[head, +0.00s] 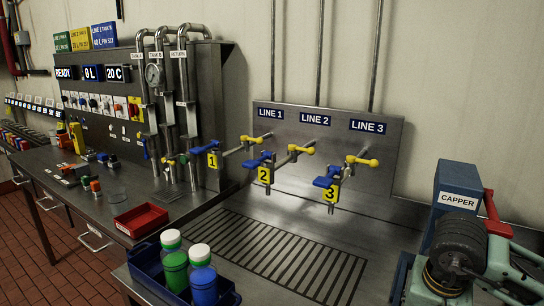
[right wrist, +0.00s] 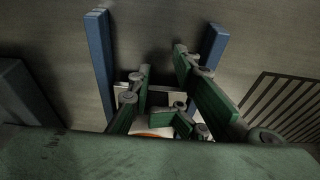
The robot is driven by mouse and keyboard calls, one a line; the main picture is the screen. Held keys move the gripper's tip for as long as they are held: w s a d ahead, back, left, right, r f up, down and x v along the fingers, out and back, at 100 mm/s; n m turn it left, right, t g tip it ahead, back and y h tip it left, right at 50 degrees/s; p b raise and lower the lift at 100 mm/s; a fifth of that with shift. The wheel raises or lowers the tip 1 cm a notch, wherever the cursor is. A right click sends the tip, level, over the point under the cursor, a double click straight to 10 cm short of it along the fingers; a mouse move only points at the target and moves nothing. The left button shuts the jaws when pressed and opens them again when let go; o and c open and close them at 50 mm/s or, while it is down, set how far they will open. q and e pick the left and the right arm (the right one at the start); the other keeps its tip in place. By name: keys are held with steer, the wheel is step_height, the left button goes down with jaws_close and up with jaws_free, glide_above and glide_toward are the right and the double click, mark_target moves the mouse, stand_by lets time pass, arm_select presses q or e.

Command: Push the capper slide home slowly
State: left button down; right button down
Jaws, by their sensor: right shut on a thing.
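The capper (head: 458,195) is a blue housing with a white label and a red bar at the right of the head view. My right arm covers its lower front there. In the right wrist view two blue uprights (right wrist: 99,65) belonging to the capper stand either side of my green-linked right gripper (right wrist: 163,80). This gripper is shut on the capper slide, which is mostly hidden; a pale plate and a bit of orange show between the green links. How far in the slide sits cannot be told. My left gripper is not in view.
Yellow-handled valves (head: 362,161) project from the back panel. A red bin (head: 141,219) lies on the left bench. The drain is clear.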

steer(key=shift+w+d+f, duration=0.1)
steer(key=shift+d+f, duration=0.3)
steer(key=shift+d, duration=0.2)
steer(key=shift+w+d, duration=0.15)
steer(key=shift+w, duration=0.15)
steer(key=shift+d, duration=0.2)
steer(key=shift+s, duration=0.25)
steer(key=shift+s+a+r, duration=0.2)
steer(key=shift+s+a, duration=0.6)
steer(key=w+p+v, duration=0.1)
steer(key=p+v, duration=0.3)
steer(key=v, duration=0.3)
steer(key=shift+d+r, duration=0.3)
steer(key=shift+r, duration=0.25)
steer(key=shift+w, duration=0.1)
